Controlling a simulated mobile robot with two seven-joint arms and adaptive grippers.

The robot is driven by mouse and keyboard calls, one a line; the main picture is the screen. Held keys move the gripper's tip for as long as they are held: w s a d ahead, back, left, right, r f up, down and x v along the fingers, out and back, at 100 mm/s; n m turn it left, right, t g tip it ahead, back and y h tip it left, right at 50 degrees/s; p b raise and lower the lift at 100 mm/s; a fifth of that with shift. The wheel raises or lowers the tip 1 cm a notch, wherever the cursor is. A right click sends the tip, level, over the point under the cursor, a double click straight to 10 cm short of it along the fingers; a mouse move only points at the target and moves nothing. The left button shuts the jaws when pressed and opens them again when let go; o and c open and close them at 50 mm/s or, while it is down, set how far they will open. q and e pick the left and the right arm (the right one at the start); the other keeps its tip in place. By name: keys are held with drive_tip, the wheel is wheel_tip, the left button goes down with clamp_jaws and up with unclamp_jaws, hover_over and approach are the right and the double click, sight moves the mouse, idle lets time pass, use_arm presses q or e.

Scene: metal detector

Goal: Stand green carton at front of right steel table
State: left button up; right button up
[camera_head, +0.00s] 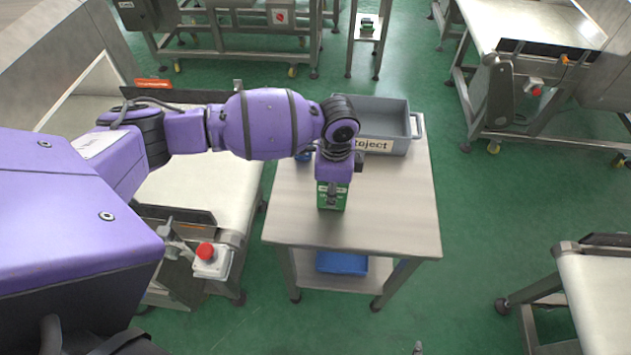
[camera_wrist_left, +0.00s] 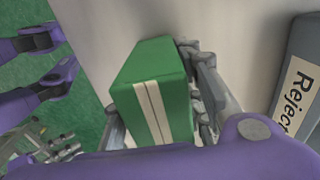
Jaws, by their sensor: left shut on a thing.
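The green carton (camera_head: 332,197) is upright at the middle of the steel table (camera_head: 390,221), partly covered by my left gripper and wrist. My left gripper (camera_head: 334,188) reaches down over it and is shut on it. In the left wrist view the carton (camera_wrist_left: 155,88), green with pale stripes, sits between the two fingers of the left gripper (camera_wrist_left: 160,105). Whether its base touches the tabletop cannot be told. My right gripper cannot be made out in the head view.
A grey bin labelled "Reject" (camera_head: 384,117) stands at the table's back; its label also shows in the left wrist view (camera_wrist_left: 294,97). A blue object (camera_head: 303,156) is partly hidden behind my arm. A blue item (camera_head: 342,263) lies on the lower shelf. The table's front is clear.

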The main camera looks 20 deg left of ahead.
use_arm(q)
drive_tip(key=shift+f, duration=0.2)
use_arm(e)
drive_tip(key=shift+s+d, duration=0.15)
use_arm(q)
drive_tip(key=shift+f, duration=0.2)
drive_tip(key=o, duration=1.3)
drive_tip(key=shift+c, duration=0.2)
use_arm(e)
drive_tip(key=shift+s+d+f, duration=0.1)
drive_tip(key=shift+f, duration=0.05)
use_arm(q)
wheel_tip(320, 180, up, 12)
drive_tip(key=shift+f+p, duration=0.1)
drive_tip(key=shift+p, duration=0.35)
drive_tip(key=shift+r, duration=0.35)
use_arm(e)
drive_tip(key=shift+r, duration=0.4)
